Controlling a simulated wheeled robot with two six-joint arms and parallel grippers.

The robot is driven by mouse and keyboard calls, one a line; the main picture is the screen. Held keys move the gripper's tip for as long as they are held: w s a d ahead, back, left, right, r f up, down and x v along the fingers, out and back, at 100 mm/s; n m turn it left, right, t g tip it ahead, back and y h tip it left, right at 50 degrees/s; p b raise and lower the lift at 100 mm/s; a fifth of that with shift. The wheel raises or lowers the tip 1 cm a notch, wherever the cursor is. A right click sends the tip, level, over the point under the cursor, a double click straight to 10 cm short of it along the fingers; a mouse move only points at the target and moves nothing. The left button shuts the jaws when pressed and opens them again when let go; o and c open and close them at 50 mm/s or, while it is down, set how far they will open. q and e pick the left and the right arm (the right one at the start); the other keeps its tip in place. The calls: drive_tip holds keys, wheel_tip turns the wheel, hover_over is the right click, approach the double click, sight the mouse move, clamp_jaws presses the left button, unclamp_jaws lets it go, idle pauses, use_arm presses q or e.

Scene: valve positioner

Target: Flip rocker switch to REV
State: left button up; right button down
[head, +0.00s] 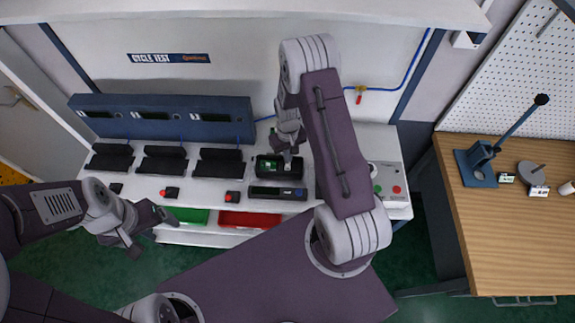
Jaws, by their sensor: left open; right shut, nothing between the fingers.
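An open black housing with a green circuit board (268,167) sits on the white bench, with a dark unit with a small display (278,193) just in front of it. I cannot make out the rocker switch or its REV marking; it is too small or hidden. My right gripper (288,158) is shut and empty, pointing down at the housing's right part. I cannot tell whether its tips touch anything. My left gripper (152,232) is open and empty, low at the left by the bench's front edge, left of the green bin.
A green bin (187,216) and a red bin (250,219) lie along the bench front. Several black cradles (165,160) stand at the left below a blue panel (160,117). A box with red and green buttons (388,178) stands right of my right arm. A wooden table (510,235) stands far right.

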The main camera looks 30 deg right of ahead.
drive_tip(key=shift+f+b, duration=0.7)
drive_tip(key=shift+f, duration=0.2)
idle(0.4)
wheel_tip(320, 180, up, 7)
drive_tip(key=p, duration=0.6)
drive_tip(key=shift+r, duration=0.1)
drive_tip(key=w+a+r+n+t+b, duration=0.1)
drive_tip(key=w+a+r+t+b, duration=0.25)
drive_tip(key=b, duration=0.65)
drive_tip(key=s+a+m+g+b, duration=0.1)
drive_tip(key=s+a, duration=0.3)
drive_tip(key=s, duration=1.2)
drive_tip(key=shift+g+b, duration=0.65)
